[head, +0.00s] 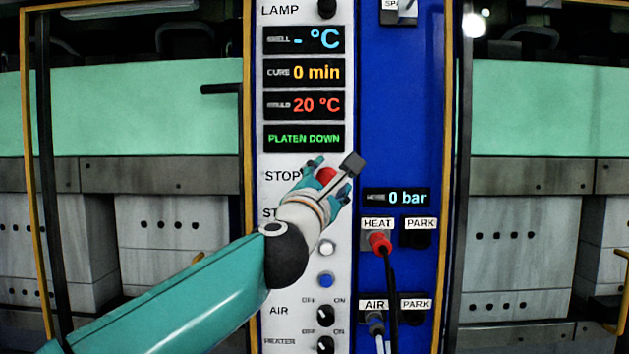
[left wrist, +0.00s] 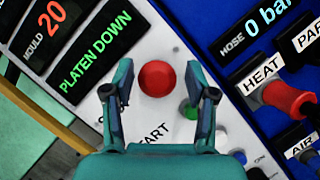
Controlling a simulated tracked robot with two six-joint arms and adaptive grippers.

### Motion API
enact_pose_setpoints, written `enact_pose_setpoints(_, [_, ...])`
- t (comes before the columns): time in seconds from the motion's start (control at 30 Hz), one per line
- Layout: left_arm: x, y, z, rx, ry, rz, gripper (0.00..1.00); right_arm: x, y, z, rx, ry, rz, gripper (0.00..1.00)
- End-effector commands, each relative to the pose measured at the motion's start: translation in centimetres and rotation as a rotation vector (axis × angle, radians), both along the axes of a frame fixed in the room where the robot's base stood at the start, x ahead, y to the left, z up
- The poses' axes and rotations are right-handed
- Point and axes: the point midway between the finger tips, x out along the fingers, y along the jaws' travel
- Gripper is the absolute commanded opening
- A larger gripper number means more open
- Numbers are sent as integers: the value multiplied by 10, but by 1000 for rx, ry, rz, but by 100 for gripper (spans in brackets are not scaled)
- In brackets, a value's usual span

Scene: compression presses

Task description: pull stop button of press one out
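The red stop button (head: 326,176) sits on the white control panel beside the STOP label. It is partly hidden by my left gripper in the head view. My left gripper (head: 333,172) is in front of the panel at the button, its arm coming from lower left. In the left wrist view the red button (left wrist: 157,79) shows between and slightly beyond the two fingertips of the left gripper (left wrist: 158,92). The fingers are spread apart, with gaps between them and the button. Whether the button is pressed in or out I cannot tell. My right gripper is not in view.
A green button (left wrist: 188,109) sits close to the right fingertip. White (head: 326,247) and blue (head: 326,280) buttons and the AIR knob (head: 325,315) are lower on the panel. A red HEAT plug (head: 380,243) with a hanging cable is on the blue panel at right.

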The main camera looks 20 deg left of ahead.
Motion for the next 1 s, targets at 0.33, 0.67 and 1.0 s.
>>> enact_pose_setpoints(0.33, [-1, 2, 1, -1, -2, 3, 65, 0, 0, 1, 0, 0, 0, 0])
enact_pose_setpoints(0.67, [-25, 2, -5, 0, -2, 2, 65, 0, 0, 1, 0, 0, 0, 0])
enact_pose_setpoints(1.0, [-84, 2, -22, 0, -2, 1, 65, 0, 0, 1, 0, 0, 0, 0])
